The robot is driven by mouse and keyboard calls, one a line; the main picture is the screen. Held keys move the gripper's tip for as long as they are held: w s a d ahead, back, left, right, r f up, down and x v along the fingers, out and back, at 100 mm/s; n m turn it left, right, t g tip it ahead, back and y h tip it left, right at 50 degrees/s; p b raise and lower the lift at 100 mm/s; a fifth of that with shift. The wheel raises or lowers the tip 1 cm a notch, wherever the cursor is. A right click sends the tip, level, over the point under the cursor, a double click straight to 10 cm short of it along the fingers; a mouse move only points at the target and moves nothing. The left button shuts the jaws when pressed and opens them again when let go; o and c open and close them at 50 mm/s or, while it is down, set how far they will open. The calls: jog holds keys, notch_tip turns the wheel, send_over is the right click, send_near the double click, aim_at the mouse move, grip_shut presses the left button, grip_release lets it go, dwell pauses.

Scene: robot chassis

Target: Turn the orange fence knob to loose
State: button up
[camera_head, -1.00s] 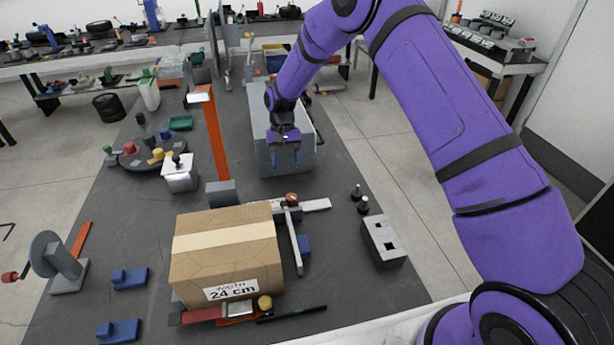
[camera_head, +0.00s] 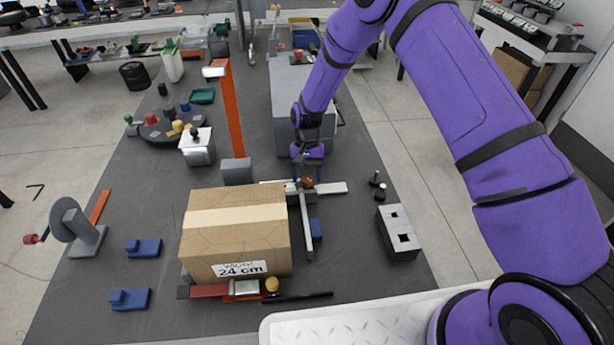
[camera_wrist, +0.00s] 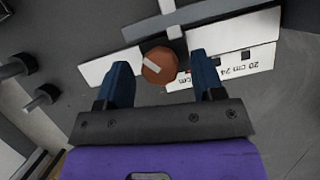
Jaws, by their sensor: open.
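The orange-brown fence knob (camera_head: 307,182) sits on the pale fence rail (camera_head: 331,188), just behind the cardboard box. In the wrist view the knob (camera_wrist: 159,66) is round with a short white mark across its top. My gripper (camera_head: 307,173) is over the knob, pointing down. In the wrist view its two blue fingers (camera_wrist: 160,78) are open, one on each side of the knob, with gaps between them and it. I cannot tell how far down the fingers reach along it. A scale with printed centimetre marks (camera_wrist: 235,64) lies beside the knob.
The cardboard box (camera_head: 235,232) marked 24 cm stands in front of the rail. A grey machine block (camera_head: 303,100) stands behind my gripper. An orange post (camera_head: 232,115) rises at left.

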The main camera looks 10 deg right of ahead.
jog(key=shift+s+f, duration=0.15)
jog(key=shift+f, duration=0.15)
jog(key=c, duration=0.9)
jog(key=n+h, duration=0.1)
jog(key=n, duration=0.3)
jog(key=shift+a+n+h, duration=0.1)
jog(key=shift+n+h, duration=0.2)
jog(key=shift+h, duration=0.1)
jog(key=o, duration=0.9)
jog(key=shift+r, duration=0.15)
